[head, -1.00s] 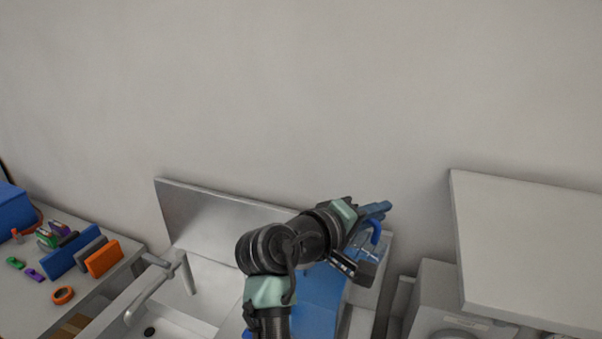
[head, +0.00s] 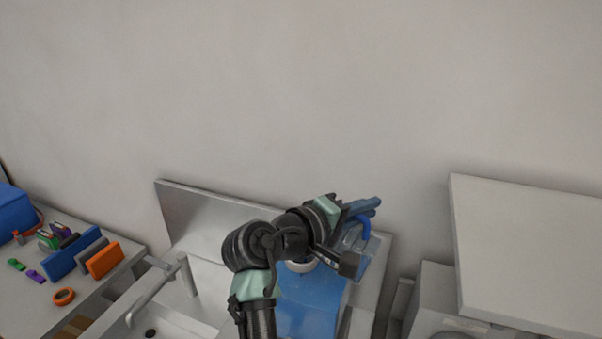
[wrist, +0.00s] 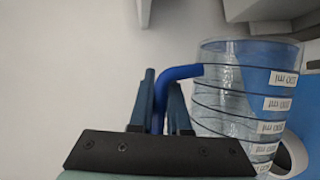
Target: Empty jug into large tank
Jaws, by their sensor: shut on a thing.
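My gripper (head: 366,206) is shut on the blue handle of a clear jug. In the wrist view the gripper fingers (wrist: 161,100) close around the handle (wrist: 183,72). The jug (wrist: 245,90) has dark bands and white volume labels, and its body lies to the right of the fingers. In the head view the jug (head: 352,240) is partly hidden by my gripper. The large blue tank (head: 310,300) stands below it on the steel counter, with a pale round opening (head: 300,265) on top, partly covered by my arm. I cannot tell whether the jug holds liquid.
A sink with a grey tap (head: 160,285) is left of the tank. A steel splashback (head: 215,220) and wall stand behind. Further left, a table holds an orange block (head: 105,260) and an orange tape roll (head: 63,297). A white raised surface (head: 530,240) is on the right.

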